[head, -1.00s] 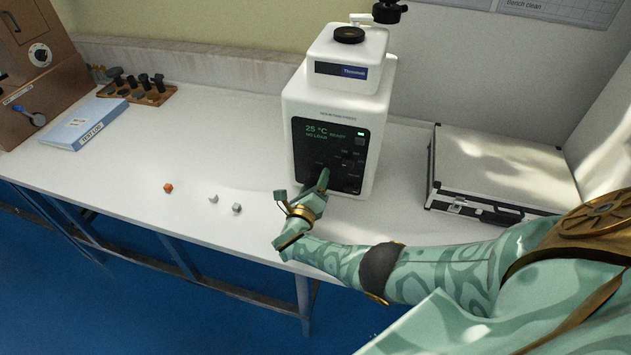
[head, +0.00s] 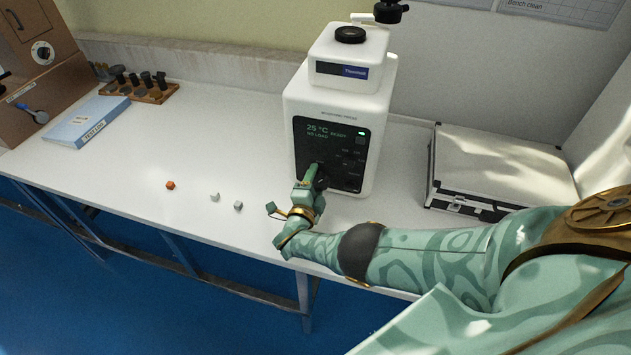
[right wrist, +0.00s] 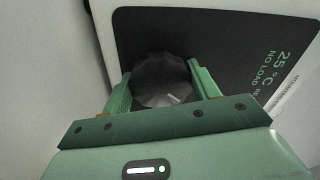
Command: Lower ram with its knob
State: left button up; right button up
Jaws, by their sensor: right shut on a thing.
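The white mounting press (head: 377,85) stands on the bench with a black front panel (head: 312,142). Its display reads 25 °C, NO LOAD and READY. A dark faceted knob (right wrist: 165,78) with a pale mark sits low on the panel. My right gripper (right wrist: 163,88) has one finger on each side of the knob and is shut on it. In the head view the right gripper (head: 313,178) is at the lower left of the panel and hides most of the knob. The ram cannot be made out. My left gripper is not in view.
A silver case (head: 495,165) lies to the right of the press.

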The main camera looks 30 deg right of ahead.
jog(key=n, duration=0.5)
jog(key=shift+s+f+n, duration=0.1)
jog(key=shift+f+n, duration=0.1)
jog(key=shift+n, duration=0.2)
dwell(0.5)
jog(key=o, duration=1)
